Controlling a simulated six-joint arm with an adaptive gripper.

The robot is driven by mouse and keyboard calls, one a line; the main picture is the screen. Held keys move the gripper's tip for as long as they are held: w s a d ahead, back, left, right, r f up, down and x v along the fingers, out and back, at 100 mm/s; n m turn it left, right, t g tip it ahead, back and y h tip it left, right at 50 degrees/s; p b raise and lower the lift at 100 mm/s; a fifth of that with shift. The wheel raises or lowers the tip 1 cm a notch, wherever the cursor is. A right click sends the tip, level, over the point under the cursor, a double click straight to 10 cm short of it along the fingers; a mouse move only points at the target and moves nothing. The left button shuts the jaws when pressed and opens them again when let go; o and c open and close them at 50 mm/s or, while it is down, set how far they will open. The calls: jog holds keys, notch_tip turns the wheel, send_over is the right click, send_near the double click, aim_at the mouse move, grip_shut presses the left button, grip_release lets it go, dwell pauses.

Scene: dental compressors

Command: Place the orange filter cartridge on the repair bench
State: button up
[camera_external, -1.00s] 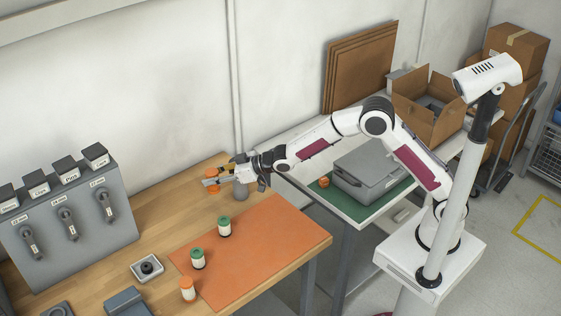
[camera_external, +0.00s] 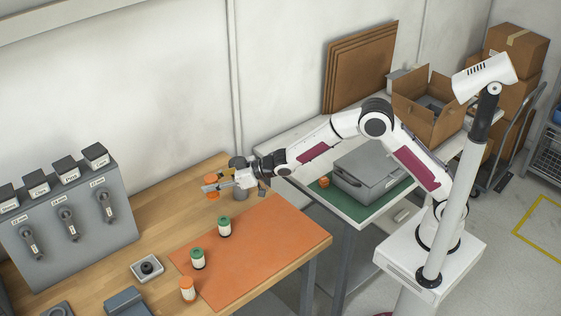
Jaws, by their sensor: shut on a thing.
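My gripper (camera_external: 215,184) is shut on an orange filter cartridge (camera_external: 212,193), above the wooden bench (camera_external: 150,212) and beyond the orange mat's far left edge. The fingers cover the cartridge's middle; orange shows above and below them. Whether it touches the bench is hard to tell. Another orange-capped cartridge (camera_external: 187,290) stands upright at the mat's front left edge. The wooden bench carries the orange mat (camera_external: 265,245); a second, white-topped bench has a green mat (camera_external: 370,208). I cannot tell which is called the repair bench.
Two green-capped cartridges (camera_external: 224,227) (camera_external: 198,259) stand on the orange mat's left part. A grey panel with levers (camera_external: 75,220) stands at left. The orange mat's right half is clear.

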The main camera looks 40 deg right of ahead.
aim_at(213, 195)
jog(key=shift+f, duration=2.9)
jog(key=shift+f, duration=0.1)
jog(key=shift+f, duration=1.75)
jog(key=shift+f, duration=0.2)
jog(key=o, duration=1.1)
jog(key=shift+r, duration=0.25)
jog(key=shift+v, duration=6)
